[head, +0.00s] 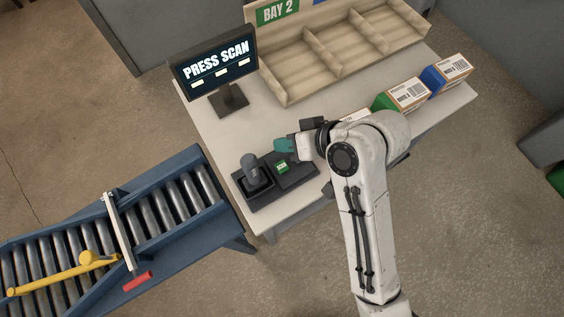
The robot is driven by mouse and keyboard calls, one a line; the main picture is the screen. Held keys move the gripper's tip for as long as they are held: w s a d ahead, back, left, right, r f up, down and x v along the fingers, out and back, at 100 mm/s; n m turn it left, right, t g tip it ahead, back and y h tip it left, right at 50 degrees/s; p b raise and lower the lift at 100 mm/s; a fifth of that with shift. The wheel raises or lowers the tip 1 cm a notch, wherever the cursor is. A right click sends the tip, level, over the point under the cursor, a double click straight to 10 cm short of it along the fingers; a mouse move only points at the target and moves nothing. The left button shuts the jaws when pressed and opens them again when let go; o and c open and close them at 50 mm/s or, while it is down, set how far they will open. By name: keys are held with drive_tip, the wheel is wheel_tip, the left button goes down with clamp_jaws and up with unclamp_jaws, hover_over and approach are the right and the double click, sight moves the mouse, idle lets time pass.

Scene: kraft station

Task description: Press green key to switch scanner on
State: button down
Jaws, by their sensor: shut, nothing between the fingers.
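The green key (282,166) sits on a dark panel (298,177) on the table, with a small light label on it. The grey handheld scanner (251,168) stands in a dark holder at the left of that panel. My gripper (284,146) shows teal fingertips, which are shut and empty. In the picture they lie just above the green key; how high they are over the panel is hard to tell. My wrist and arm hide part of the panel's right side. The monitor (214,69) reads "PRESS SCAN" above several small light bars.
The pale table (180,87) carries a wooden compartment rack (285,90) signed "BAY 2". Boxes with green (403,95) and blue (446,74) sides stand at the right edge. A blue-framed roller conveyor (165,213) with a yellow lever (60,279) is at the lower left.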

drive_tip(key=b, duration=0.6)
hover_over(286, 167)
wheel_tip(286, 167, down, 6)
drive_tip(key=shift+f, duration=0.15)
drive_tip(key=shift+f+b, duration=0.65)
drive_tip(key=shift+f, duration=0.55)
drive_tip(key=shift+f, duration=0.1)
idle(0.6)
drive_tip(key=shift+f, duration=0.3)
drive_tip(key=shift+f, duration=0.5)
idle(1.0)
drive_tip(key=shift+r, duration=0.1)
drive_tip(key=shift+r+p, duration=0.85)
drive_tip(key=shift+p, duration=0.2)
